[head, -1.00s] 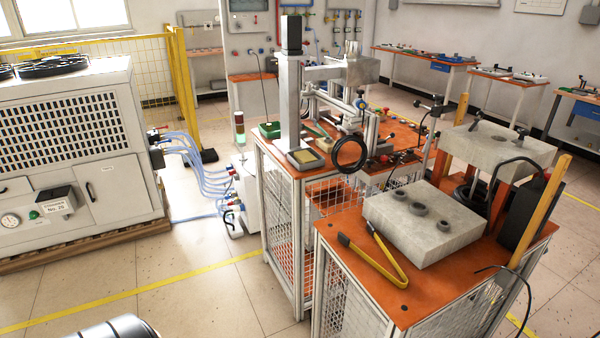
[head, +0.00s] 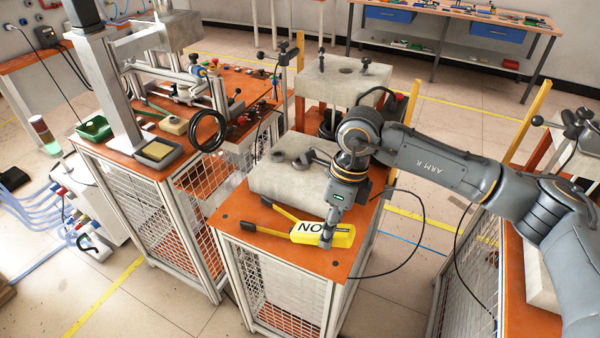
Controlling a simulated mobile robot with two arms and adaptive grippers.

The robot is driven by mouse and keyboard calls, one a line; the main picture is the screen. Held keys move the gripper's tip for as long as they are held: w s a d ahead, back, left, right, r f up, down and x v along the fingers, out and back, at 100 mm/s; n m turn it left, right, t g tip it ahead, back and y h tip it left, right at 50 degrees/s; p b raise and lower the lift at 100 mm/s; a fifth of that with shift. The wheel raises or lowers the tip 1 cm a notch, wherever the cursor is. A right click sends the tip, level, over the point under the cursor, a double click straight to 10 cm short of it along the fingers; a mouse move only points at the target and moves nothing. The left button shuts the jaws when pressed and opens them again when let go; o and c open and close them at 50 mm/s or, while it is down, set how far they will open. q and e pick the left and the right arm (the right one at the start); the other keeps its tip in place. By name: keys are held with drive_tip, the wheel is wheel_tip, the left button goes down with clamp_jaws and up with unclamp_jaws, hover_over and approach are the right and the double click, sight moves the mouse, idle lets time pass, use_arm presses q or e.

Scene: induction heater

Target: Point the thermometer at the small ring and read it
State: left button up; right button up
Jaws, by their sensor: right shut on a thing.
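My right gripper (head: 327,238) points down over the front of the orange bench, in front of the block. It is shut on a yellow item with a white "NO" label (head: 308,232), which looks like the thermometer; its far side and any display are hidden. My left gripper is out of view.
Yellow tongs with black ends (head: 250,229) lie on the orange bench top (head: 290,262), close beside the yellow item. A black cable (head: 420,225) loops at the right. The neighbouring bench at left carries a black coil (head: 208,131).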

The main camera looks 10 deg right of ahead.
sight(308, 223)
drive_tip(key=w+a+r+m, duration=0.1)
drive_tip(key=m, duration=0.2)
drive_tip(key=w+a+r+m+p, duration=0.1)
drive_tip(key=m, duration=0.2)
drive_tip(key=w+a+r+m+p, duration=0.1)
drive_tip(key=w+m, duration=0.1)
drive_tip(key=m, duration=0.1)
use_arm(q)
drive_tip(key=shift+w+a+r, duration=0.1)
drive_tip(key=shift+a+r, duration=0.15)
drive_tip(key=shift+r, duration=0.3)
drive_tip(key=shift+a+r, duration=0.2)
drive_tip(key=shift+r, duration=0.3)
use_arm(e)
drive_tip(key=w+m+t+y, duration=0.1)
drive_tip(key=w+m, duration=0.7)
drive_tip(key=m, duration=0.3)
drive_tip(key=shift+w+d+f+t+y, duration=0.2)
drive_tip(key=shift+f+t+y, duration=0.1)
drive_tip(key=shift+t, duration=0.1)
drive_tip(key=shift+s, duration=0.1)
use_arm(q)
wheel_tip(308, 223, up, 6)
drive_tip(key=p, duration=0.5)
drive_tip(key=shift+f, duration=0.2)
use_arm(e)
wheel_tip(308, 223, up, 9)
